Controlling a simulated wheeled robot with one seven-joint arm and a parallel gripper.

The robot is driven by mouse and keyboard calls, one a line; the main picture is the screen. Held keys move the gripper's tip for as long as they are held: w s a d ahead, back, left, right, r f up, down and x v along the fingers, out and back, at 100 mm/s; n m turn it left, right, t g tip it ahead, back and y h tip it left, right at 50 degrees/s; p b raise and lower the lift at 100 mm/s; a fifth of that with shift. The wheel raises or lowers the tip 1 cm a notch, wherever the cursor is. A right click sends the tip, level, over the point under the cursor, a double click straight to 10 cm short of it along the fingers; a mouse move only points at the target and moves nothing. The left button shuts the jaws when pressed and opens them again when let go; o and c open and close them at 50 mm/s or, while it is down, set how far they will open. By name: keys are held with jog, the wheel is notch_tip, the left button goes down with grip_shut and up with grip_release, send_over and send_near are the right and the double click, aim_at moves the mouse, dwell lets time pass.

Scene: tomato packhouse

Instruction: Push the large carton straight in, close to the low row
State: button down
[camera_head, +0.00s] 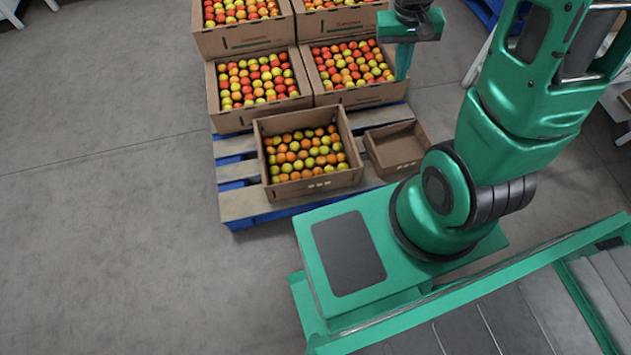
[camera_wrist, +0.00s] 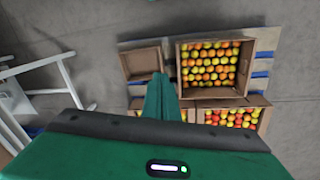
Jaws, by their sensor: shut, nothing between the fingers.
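The large carton's back edge appears near the row's front walls; the exact gap is hard to tell. My gripper (camera_head: 402,76) is shut and empty, pointing down beside the right low-row carton's right end. In the wrist view its fingers (camera_wrist: 160,78) partly cover the scene between the cartons.
A small empty carton (camera_head: 397,165) stands right of the large carton. Taller stacked cartons (camera_head: 245,42) rise behind the low row. The blue-edged wooden pallet (camera_head: 247,203) has bare slats at its left front. The grey floor (camera_head: 100,180) to the left is clear.

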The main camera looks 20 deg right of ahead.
jog(key=w+a+f+n, duration=0.1)
jog(key=w+a+f, duration=0.1)
jog(key=a+f, duration=0.35)
jog(key=w+a+f, duration=0.2)
jog(key=f, duration=0.7)
jog(key=w+a+f+n, duration=0.1)
jog(key=w+a+f, duration=0.15)
jog(key=f, duration=0.55)
jog(key=s+a+f+y, duration=0.1)
jog(key=s+a+f, duration=0.25)
jog(key=f, duration=0.35)
jog(key=s+a+f+n, duration=0.1)
jog(key=s+a+f, duration=0.1)
jog(key=a+f, duration=0.3)
jog(key=s+a+f+y, duration=0.1)
jog(key=s+a+f, duration=0.2)
jog(key=f, duration=0.5)
jog(key=w+f, duration=0.3)
jog(key=f, duration=0.7)
jog(key=shift+w+d, duration=0.4)
